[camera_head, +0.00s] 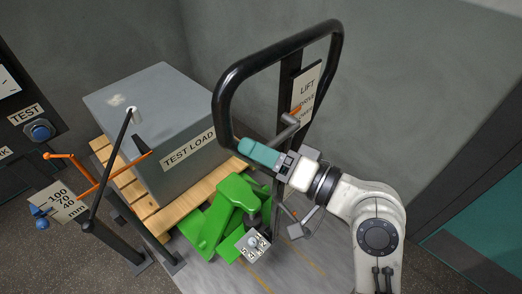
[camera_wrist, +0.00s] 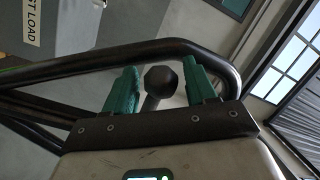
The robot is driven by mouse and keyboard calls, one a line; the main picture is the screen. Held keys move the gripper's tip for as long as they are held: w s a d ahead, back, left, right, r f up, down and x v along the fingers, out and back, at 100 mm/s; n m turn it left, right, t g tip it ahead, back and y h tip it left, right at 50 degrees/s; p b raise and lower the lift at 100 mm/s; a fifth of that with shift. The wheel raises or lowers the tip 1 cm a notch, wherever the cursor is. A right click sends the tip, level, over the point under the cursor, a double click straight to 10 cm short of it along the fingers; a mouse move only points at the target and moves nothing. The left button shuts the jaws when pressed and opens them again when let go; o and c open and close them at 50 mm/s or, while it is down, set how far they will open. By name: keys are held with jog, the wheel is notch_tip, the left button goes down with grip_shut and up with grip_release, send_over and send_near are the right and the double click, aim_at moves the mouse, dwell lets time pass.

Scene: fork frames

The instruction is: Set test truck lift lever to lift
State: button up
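The truck's black looped handle (camera_head: 228,72) rises in the middle of the head view. Its label plate (camera_head: 308,84) reads LIFT at the top, with less legible lines below. A grey lever with a round knob (camera_head: 290,119) sticks out beside the plate, near an orange mark by the lower lines. My gripper (camera_head: 258,151) is just below the knob in the picture, with its teal fingers inside the handle loop. In the wrist view the dark knob (camera_wrist: 160,79) shows between the two spread fingers, with gaps on both sides. Whether it lies fully within their reach is unclear.
The handle's black tube (camera_wrist: 70,66) crosses close to the fingers in the wrist view. A grey test load (camera_head: 160,92) sits on a wooden pallet (camera_head: 160,222) at left. Green truck parts (camera_head: 220,212) lie below. An orange-armed gauge stand (camera_head: 98,185) stands at left.

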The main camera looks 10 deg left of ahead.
grip_shut()
jog(key=f+n+b, duration=0.1)
jog(key=b, duration=0.1)
jog(key=f+n+b, duration=0.2)
jog(key=f+n+h+b, duration=0.1)
jog(key=n, duration=0.1)
jog(key=shift+w+d+f+b, duration=0.15)
jog(key=shift+w+d+b, duration=0.2)
jog(key=shift+w+b, duration=0.05)
jog(key=shift+o, duration=0.9)
grip_release()
jog(key=shift+f, duration=0.1)
jog(key=v, duration=1)
jog(key=shift+d+b, duration=0.4)
jog(key=shift+b, duration=0.05)
jog(key=shift+s, duration=0.1)
